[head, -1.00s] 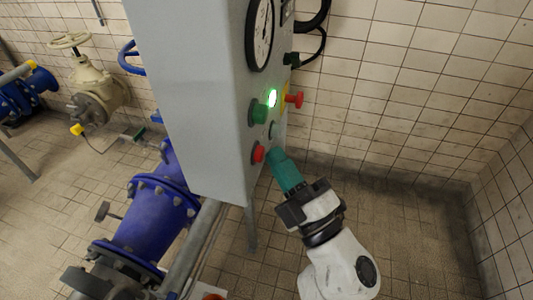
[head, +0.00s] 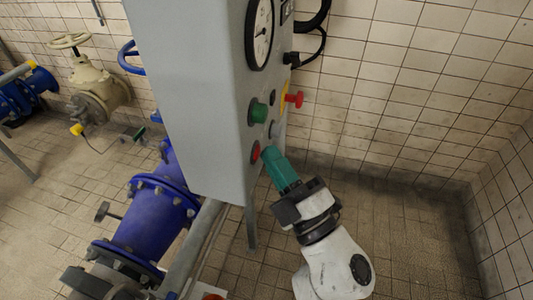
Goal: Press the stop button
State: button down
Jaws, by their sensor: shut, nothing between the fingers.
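The stop button, a red push button (head: 255,152), sits low on the front panel of the grey control cabinet (head: 183,100). My gripper (head: 270,157) has teal fingers and is shut, with nothing visible between them. Its tips are at the right side of the red button and appear to touch it, though the exact contact is hard to see. The green push button (head: 258,112) is just above the red one. The lamp above it is not lit.
A red knob (head: 294,99) on a yellow plate sticks out from the cabinet's right side. A round gauge (head: 260,33) is above. Blue pipework (head: 150,215) stands to the left. The tiled floor at right is clear up to the wall.

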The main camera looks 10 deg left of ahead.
jog(key=shift+d+r, duration=0.1)
dwell(0.3)
jog(key=shift+d+p, duration=0.25)
jog(key=shift+p, duration=0.1)
jog(key=d+p, duration=0.3)
jog(key=d, duration=0.3)
dwell(0.4)
jog(key=shift+s+d, duration=0.1)
dwell(0.6)
